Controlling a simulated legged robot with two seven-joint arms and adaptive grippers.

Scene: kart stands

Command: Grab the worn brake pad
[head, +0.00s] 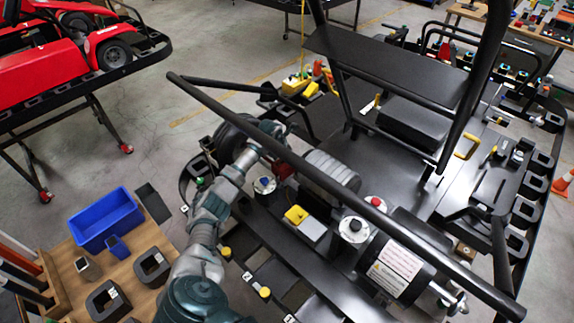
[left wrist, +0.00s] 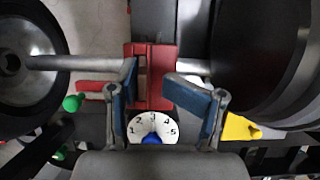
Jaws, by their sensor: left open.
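A red brake caliper (left wrist: 160,72) sits around the grey axle in the left wrist view. It also shows partly in the head view (head: 284,170), beside my left gripper (head: 272,130). The worn brake pad cannot be told apart clearly; a small brownish strip shows in the caliper's slot, partly behind the left finger. My left gripper (left wrist: 152,82) is open, its two blue-padded fingers apart in front of the caliper, with nothing seen held between them. I cannot tell whether the fingers touch the caliper. My right gripper is in neither view.
A black wheel (left wrist: 28,62) is left of the caliper. A white numbered dial (left wrist: 151,122) lies below it. A long black bar (head: 330,187) crosses above the kart. A blue bin (head: 105,220) stands on a wooden table (head: 147,238) at lower left.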

